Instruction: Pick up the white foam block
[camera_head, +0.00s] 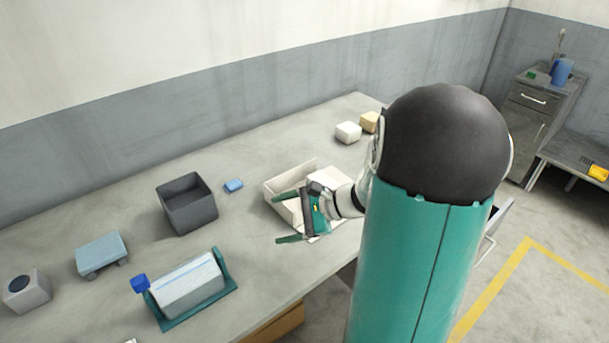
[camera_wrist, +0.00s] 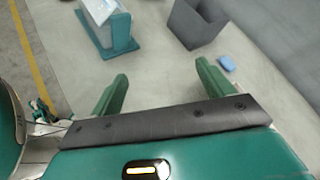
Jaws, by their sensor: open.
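A small white block (camera_head: 348,132), which looks like the foam block, sits on the grey table near its far end in the head view. It is beside a tan block (camera_head: 369,122). My gripper (camera_head: 280,218) is open above the front of an open cream tray (camera_head: 272,189), apart from the white block, which is behind it and to the right. In the wrist view my two green fingers (camera_wrist: 162,72) are spread with only bare tabletop between them. The white block does not show in the wrist view. My gripper and arm hide part of the tray.
A dark grey open bin (camera_head: 187,208) and a small blue block (camera_head: 233,185) are left of the tray. A green-framed holder with a grey body (camera_head: 190,287) is near the front edge.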

